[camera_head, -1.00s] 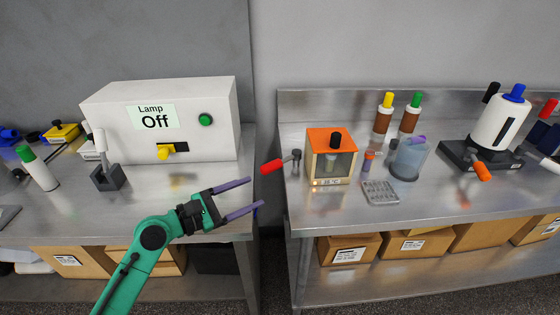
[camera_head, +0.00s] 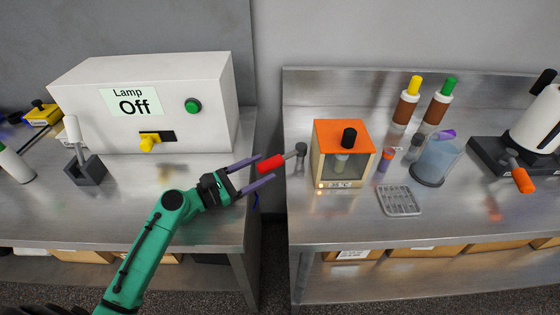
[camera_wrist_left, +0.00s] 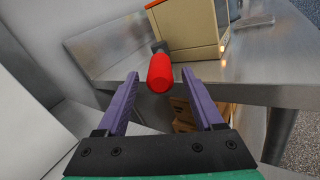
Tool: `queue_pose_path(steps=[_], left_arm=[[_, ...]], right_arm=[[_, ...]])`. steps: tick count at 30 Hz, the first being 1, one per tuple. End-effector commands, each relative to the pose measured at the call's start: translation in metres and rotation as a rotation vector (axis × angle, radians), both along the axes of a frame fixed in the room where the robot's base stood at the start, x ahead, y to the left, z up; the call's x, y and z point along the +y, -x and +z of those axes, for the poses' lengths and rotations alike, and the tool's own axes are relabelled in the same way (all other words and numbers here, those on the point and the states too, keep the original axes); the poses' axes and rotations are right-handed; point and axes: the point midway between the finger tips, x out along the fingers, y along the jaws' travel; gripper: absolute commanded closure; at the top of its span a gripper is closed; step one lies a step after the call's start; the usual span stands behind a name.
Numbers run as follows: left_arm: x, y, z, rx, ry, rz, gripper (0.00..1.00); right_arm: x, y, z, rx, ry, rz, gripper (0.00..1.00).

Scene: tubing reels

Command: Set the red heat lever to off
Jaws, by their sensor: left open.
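The red heat lever (camera_head: 270,164) has a red handle on a grey stem and pivot at the left side of the orange-topped heater box (camera_head: 343,153). The handle points left, out over the gap between the benches. The box's front has a small lit orange lamp and a display too small to read. My left gripper (camera_head: 265,170) is open, its purple fingers spread at the free end of the handle. In the left wrist view the red handle (camera_wrist_left: 160,73) shows between and just beyond the fingertips. My right gripper is not in view.
A white lamp box (camera_head: 145,105) reading "Lamp Off" stands on the left bench, with a grey-based lever (camera_head: 86,168) beside it. A grey rack (camera_head: 399,200), a clear beaker (camera_head: 436,160) and capped bottles stand right of the heater. A gap separates the two benches.

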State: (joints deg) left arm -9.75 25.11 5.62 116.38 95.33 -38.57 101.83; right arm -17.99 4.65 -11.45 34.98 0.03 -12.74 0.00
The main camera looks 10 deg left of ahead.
Motion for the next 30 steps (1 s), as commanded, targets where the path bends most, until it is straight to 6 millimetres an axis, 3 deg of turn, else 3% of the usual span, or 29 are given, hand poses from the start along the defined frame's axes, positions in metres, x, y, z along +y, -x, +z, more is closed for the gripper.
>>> queue_pose_path(steps=[1,7,17,22,23,30], left_arm=[[-0.012,-0.011,0.009,-0.002,0.002,-0.007,0.31],[-0.039,-0.041,0.006,0.000,0.000,-0.005,0.31],[-0.046,-0.047,0.003,0.001,-0.002,-0.006,0.31],[-0.045,-0.047,0.003,0.001,-0.002,-0.006,0.92],[-0.045,-0.047,0.003,0.001,-0.002,-0.006,1.00],[-0.045,-0.047,0.003,0.001,-0.002,-0.006,1.00]], right_arm=[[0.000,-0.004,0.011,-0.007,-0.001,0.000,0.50],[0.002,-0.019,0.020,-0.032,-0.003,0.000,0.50],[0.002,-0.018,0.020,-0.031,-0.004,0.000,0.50],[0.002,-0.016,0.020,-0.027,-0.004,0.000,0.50],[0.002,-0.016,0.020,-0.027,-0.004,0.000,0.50],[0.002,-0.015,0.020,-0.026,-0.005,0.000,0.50]])
